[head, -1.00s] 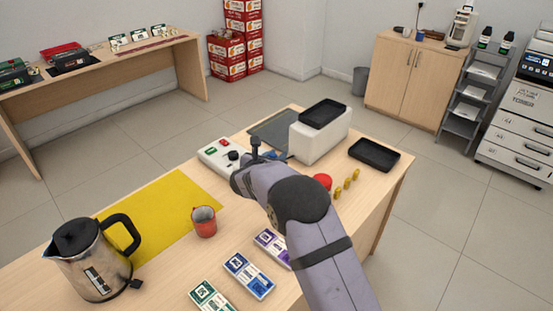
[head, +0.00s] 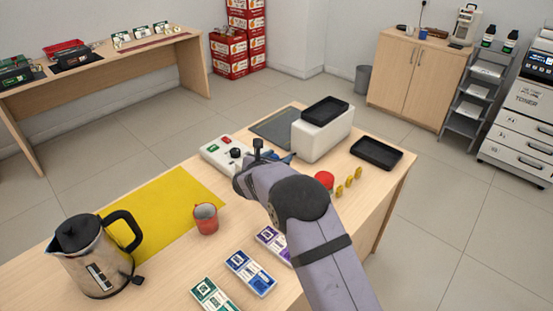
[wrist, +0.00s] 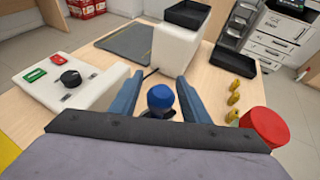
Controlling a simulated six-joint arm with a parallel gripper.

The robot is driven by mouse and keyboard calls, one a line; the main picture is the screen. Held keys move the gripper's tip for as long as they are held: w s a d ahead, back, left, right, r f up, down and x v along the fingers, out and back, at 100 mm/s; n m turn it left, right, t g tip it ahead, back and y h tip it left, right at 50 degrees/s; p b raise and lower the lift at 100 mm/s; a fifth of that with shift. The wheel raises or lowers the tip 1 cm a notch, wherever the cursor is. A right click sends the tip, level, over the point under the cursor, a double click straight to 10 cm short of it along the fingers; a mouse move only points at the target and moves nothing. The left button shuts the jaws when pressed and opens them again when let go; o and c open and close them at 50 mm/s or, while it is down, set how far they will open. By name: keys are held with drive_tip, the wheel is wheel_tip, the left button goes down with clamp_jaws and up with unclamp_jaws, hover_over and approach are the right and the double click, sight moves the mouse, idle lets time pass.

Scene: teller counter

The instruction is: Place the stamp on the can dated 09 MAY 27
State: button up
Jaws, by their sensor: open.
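In the wrist view, my gripper (wrist: 158,84) is open, its two blue-grey fingers on either side of a blue round-topped knob on a dark base, which looks like the stamp (wrist: 160,97). The fingers show gaps to the knob. In the head view my arm hides most of this spot. A red-topped round container (wrist: 264,129) stands to the right of the gripper; it also shows in the head view (head: 324,180). No date is legible on either, so I cannot tell which is dated 09 MAY 27.
A white device with a dial (wrist: 45,86) is left of the gripper. A white box (wrist: 173,50) with a black tray on top is ahead. Small yellow pieces (wrist: 235,99) stand at right. A kettle (head: 91,262), yellow mat (head: 165,205) and several cards (head: 250,273) lie nearer.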

drive_tip(key=b+v, duration=0.2)
drive_tip(key=v, duration=1)
drive_tip(key=shift+r+b, duration=0.2)
drive_tip(key=shift+b, duration=0.15)
drive_tip(key=s+d+f+m+g+h, duration=0.1)
drive_tip(key=s+d+f+m+g, duration=0.25)
drive_tip(key=s+d+m, duration=0.4)
drive_tip(key=s+d+f+m+g, duration=0.3)
drive_tip(key=s+d+m+g, duration=0.25)
drive_tip(key=s+d, duration=0.3)
drive_tip(key=s+f+m+g+y, duration=0.1)
drive_tip(key=s+f+m+y, duration=0.1)
drive_tip(key=s+m, duration=0.7)
drive_tip(key=s+f+m+g+y, duration=0.2)
drive_tip(key=s+m+y, duration=0.2)
drive_tip(key=s+m, duration=0.5)
drive_tip(key=shift+s+a+f+g, duration=0.25)
drive_tip(key=shift+s+f+g, duration=0.05)
drive_tip(key=shift+s, duration=0.55)
